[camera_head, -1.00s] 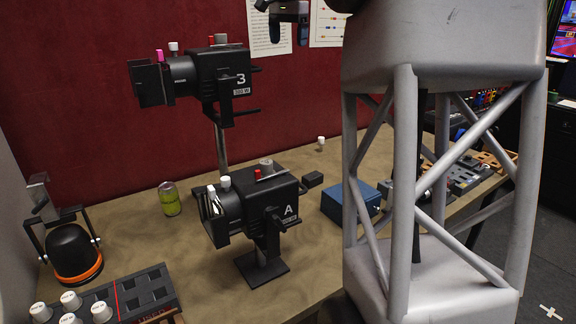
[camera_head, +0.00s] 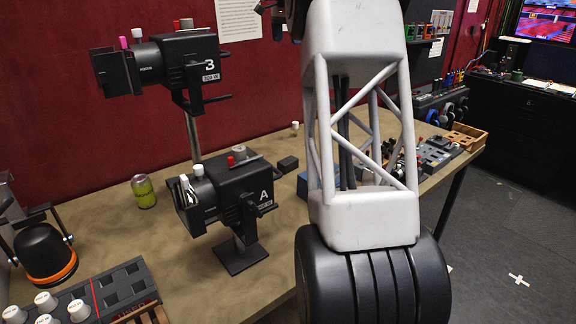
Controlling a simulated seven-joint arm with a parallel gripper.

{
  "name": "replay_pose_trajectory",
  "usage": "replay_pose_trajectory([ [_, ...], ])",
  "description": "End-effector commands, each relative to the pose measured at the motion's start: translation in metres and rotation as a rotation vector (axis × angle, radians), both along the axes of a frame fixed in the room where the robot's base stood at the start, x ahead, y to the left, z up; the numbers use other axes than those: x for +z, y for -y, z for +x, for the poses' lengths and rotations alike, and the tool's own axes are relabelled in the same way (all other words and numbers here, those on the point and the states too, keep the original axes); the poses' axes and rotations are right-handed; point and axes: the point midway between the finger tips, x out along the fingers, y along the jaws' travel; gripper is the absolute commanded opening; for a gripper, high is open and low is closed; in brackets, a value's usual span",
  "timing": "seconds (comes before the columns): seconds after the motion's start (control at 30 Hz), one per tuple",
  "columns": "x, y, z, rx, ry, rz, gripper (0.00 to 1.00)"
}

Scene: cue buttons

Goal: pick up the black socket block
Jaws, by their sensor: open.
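My gripper (camera_head: 277,28) shows only in part, as a dark shape at the top edge, left of my arm. It is open, with nothing seen in it, well above and behind the table items. My pale lattice arm link hides part of the table's middle.
Lamp A (camera_head: 235,200) stands on the table, with lamp 3 (camera_head: 165,62) on a pole behind. A green can (camera_head: 143,191), an orange-rimmed lamp (camera_head: 45,252) and a button panel (camera_head: 112,290) are left. A wooden tray (camera_head: 466,138) and devices sit far right.

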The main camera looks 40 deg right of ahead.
Motion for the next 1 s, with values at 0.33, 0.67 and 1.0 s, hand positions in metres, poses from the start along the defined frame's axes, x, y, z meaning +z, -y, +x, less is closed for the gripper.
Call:
replay_pose_trajectory([
  [0.33,-0.038,0.006,0.001,-0.012,-0.004,0.004,0.81],
  [0.67,-0.129,0.006,0.001,-0.012,-0.007,0.004,0.81],
  [1.0,-0.311,0.005,0.0,-0.012,-0.009,0.006,0.81],
])
